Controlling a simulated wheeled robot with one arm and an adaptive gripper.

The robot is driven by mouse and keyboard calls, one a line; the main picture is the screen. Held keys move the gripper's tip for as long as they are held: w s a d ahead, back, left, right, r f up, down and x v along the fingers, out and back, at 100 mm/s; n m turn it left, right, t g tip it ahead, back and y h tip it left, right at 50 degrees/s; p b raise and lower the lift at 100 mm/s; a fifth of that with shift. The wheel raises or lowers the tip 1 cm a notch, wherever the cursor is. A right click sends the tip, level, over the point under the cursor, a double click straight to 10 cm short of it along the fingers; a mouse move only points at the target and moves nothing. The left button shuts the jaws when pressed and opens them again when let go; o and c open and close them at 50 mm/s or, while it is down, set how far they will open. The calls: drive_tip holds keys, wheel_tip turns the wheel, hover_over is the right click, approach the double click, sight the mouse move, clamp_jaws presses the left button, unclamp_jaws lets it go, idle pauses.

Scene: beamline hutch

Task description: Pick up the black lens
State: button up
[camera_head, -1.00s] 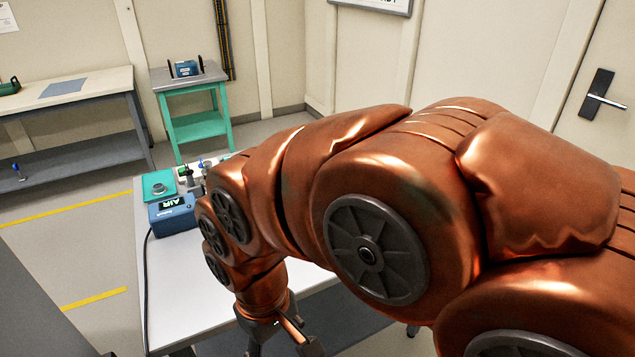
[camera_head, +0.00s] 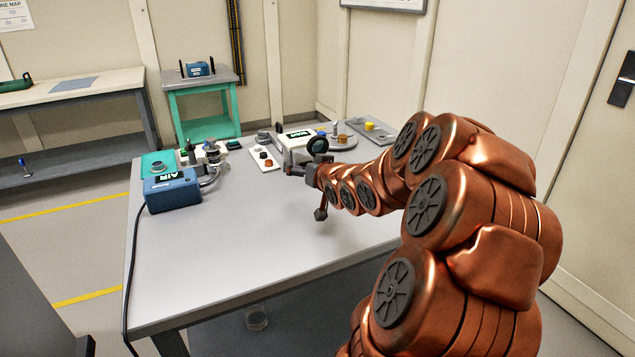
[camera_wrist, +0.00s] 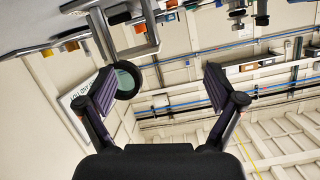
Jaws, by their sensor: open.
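A black-rimmed round lens (camera_head: 317,145) stands upright at the back of the grey table (camera_head: 240,240), beside a white boxy device (camera_head: 297,147). It also shows in the wrist view as a dark ring with greenish glass (camera_wrist: 127,77), just beyond the left finger, which overlaps part of it. My gripper (camera_head: 305,190) is open, with nothing between its fingers, close to the lens and in front of the device. In the wrist view my gripper (camera_wrist: 160,88) has its fingers spread wide, and the lens lies toward the left finger, not centred. I cannot tell whether the finger touches it.
A blue AIR box (camera_head: 173,190) and a teal mat (camera_head: 151,160) are at the table's left. A grey tray (camera_head: 378,128) stands behind on the right. The table's front middle is clear.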

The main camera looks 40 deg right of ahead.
sight(319, 149)
drive_tip(key=s+d+r+m+t+h+b, duration=0.1)
drive_tip(key=s+d+t+b, duration=0.15)
drive_tip(key=d, duration=0.45)
drive_tip(key=shift+t, duration=0.35)
drive_tip(key=shift+a+p+x, duration=0.15)
drive_tip(key=shift+x, duration=1.5)
drive_tip(key=shift+a+p+x, duration=0.1)
drive_tip(key=shift+p+x, duration=0.05)
drive_tip(key=shift+x, duration=2.3)
drive_tip(key=shift+r, duration=0.2)
clamp_jaws()
